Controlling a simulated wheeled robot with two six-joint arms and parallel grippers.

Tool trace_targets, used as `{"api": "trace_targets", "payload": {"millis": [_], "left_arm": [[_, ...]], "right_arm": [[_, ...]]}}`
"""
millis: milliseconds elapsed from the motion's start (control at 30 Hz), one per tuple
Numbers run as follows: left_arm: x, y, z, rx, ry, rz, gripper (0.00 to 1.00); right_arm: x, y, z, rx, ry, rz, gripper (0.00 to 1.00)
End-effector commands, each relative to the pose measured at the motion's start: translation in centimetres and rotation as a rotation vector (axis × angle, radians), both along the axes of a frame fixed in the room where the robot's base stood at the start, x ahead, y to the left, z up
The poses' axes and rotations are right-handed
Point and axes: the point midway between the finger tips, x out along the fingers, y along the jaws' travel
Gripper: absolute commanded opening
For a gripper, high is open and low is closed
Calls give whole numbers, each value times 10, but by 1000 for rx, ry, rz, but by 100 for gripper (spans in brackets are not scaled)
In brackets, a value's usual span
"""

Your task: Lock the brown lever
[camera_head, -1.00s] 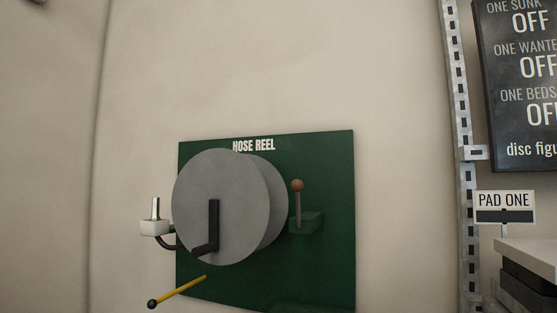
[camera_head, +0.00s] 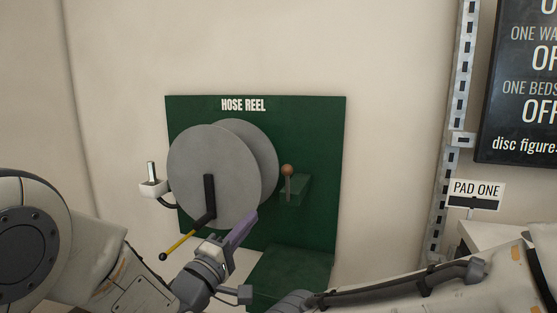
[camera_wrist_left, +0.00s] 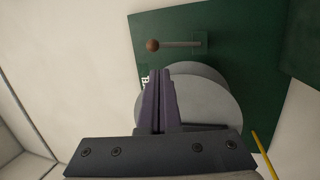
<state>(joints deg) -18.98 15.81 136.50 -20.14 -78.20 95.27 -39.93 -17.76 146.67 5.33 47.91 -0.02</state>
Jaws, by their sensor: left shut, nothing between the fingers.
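The brown lever (camera_head: 288,171) is a thin grey rod with a brown ball knob. It stands upright at a green bracket on the right of the hose reel panel. It also shows in the left wrist view (camera_wrist_left: 153,45), beyond the fingertips. My left gripper (camera_head: 252,216), with purple fingers, is in front of the reel, below and left of the lever and apart from it. Its fingers are shut and empty, as the left wrist view also shows (camera_wrist_left: 159,74). My right arm reaches in at the lower right; its fingers are not visible.
The grey reel (camera_head: 212,160) with a black crank (camera_head: 210,195) stands out from the green panel (camera_head: 315,125). A yellow rod (camera_head: 180,245) sticks out at lower left. A white cup-like holder (camera_head: 153,188) is left of the reel. The wall above is clear.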

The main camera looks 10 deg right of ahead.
Motion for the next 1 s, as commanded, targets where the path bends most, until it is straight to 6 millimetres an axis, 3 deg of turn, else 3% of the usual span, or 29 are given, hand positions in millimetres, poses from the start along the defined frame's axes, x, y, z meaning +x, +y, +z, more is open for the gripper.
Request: {"api": "trace_targets", "payload": {"millis": [100, 567, 733, 1000], "left_arm": [[0, 1, 11, -33, -5, -12, 0], [3, -2, 13, -40, -8, -15, 0], [20, -17, 20, -40, -9, -18, 0], [63, -53, 36, -40, -9, -16, 0]], "right_arm": [[0, 0, 8, 0, 0, 0, 63], [0, 0, 8, 0, 0, 0, 63], [0, 0, 11, 0, 0, 0, 63], [0, 0, 17, 0, 0, 0, 63]]}}
